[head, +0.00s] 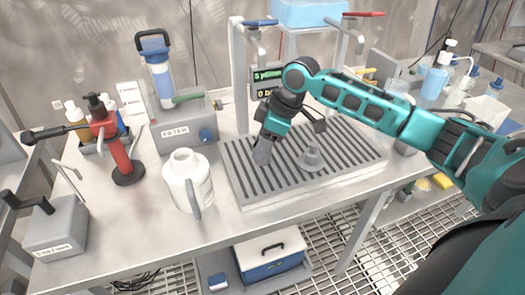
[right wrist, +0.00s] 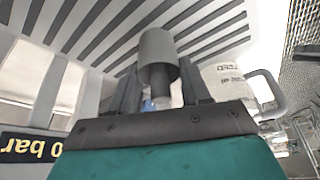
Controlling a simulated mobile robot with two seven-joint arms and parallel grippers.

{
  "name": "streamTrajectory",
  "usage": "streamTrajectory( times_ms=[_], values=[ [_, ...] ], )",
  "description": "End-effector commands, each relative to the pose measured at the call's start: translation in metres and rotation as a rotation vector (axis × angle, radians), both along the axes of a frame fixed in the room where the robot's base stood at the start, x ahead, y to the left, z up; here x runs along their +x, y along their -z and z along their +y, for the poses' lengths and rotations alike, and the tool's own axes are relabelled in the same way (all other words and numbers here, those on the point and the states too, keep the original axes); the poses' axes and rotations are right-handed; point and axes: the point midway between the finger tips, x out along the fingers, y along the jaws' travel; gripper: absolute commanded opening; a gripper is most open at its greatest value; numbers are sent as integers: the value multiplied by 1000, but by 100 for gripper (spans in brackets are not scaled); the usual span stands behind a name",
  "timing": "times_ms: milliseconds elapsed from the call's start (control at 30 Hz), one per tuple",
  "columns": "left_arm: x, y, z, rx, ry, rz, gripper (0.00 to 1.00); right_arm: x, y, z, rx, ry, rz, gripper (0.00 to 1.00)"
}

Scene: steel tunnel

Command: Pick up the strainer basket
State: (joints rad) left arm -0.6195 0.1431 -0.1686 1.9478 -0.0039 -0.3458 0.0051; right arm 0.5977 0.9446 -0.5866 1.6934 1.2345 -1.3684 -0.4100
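The strainer basket (right wrist: 158,50) looks like a small grey cylinder with a thinner stem toward my palm. In the right wrist view it sits between the two dark fingers of my right gripper (right wrist: 160,88), which are close on both its sides. In the head view my right gripper (head: 272,131) points down over the slatted rack, with the grey basket (head: 262,151) tilted below it. I cannot tell whether its lower end touches the rack. My left gripper is not in view.
A grey cone-shaped part (head: 312,158) stands on the slatted rack (head: 355,163) beside my right gripper. A white jug (head: 187,181), a red pump tool (head: 116,150) and a grey FILTER box (head: 180,128) stand left. The table's front middle is clear.

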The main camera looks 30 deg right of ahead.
Motion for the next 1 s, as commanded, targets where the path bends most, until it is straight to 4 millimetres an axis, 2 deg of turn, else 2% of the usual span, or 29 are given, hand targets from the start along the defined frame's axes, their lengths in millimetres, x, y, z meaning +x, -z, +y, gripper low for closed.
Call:
streamTrajectory(
  times_ms=[33,367,667,767,933,1000],
  values=[
    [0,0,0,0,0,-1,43,0,0,0,0,0,0,42],
    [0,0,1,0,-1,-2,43,0,0,0,0,0,0,10],
    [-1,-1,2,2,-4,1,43,0,-5,0,0,0,-1,10],
    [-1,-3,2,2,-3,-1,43,1,-14,0,0,0,-1,10],
    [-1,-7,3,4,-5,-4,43,1,-42,0,1,-1,-5,10],
    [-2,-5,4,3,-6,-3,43,-15,-34,2,-4,-2,3,10]
  ],
)
